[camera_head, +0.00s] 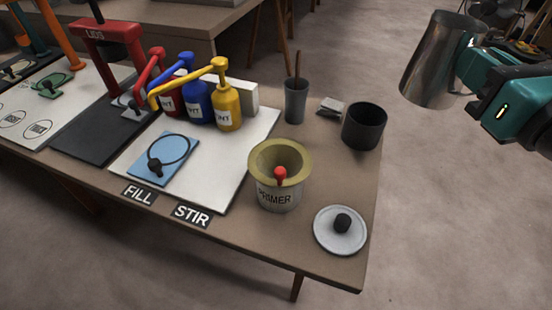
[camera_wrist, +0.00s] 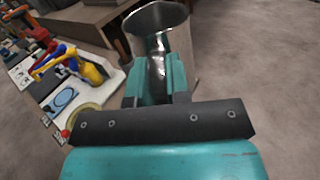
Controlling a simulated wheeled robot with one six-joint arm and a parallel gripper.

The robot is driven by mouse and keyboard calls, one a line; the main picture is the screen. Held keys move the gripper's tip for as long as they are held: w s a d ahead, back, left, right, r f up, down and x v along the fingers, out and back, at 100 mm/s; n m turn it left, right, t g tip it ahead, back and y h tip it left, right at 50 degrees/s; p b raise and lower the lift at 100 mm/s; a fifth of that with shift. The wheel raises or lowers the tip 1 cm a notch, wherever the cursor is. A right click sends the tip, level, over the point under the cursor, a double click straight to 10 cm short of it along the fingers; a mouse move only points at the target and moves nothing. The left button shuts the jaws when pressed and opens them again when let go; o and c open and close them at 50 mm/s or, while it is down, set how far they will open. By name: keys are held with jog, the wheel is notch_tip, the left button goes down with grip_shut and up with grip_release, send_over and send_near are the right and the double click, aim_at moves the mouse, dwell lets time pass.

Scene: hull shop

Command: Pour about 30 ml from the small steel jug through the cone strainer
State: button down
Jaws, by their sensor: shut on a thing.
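My gripper (camera_wrist: 155,84) is shut on the small steel jug (camera_head: 438,62), which it holds in the air to the right of the table, clear of the tabletop. The jug also shows in the wrist view (camera_wrist: 158,22), between the teal fingers. It looks a little tilted in the head view; I cannot tell what is inside. The cone strainer (camera_head: 262,158) is yellowish and sits in the mouth of the pot marked PRIMER (camera_head: 277,197) near the table's front right.
A round lid with a black knob (camera_head: 340,238) lies right of the primer pot. A dark cup (camera_head: 364,127) and a grey cup with a stick (camera_head: 295,103) stand behind. Red, blue and yellow pump bottles (camera_head: 228,112) stand on the white board.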

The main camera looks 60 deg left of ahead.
jog(key=s+d+f+n+g+b, duration=0.3)
jog(key=s+f+g+b, duration=0.2)
jog(key=s+f+b, duration=0.1)
jog(key=s+d+f+n+g+b, duration=0.3)
jog(key=s+f+n+g+b, duration=0.1)
jog(key=s, duration=0.5)
notch_tip(320, 180, down, 3)
jog(key=g+b, duration=0.1)
jog(key=b, duration=0.2)
jog(key=shift+s+d+r+y, duration=0.2)
jog(key=shift+d+y, duration=0.1)
jog(key=shift+y, duration=0.1)
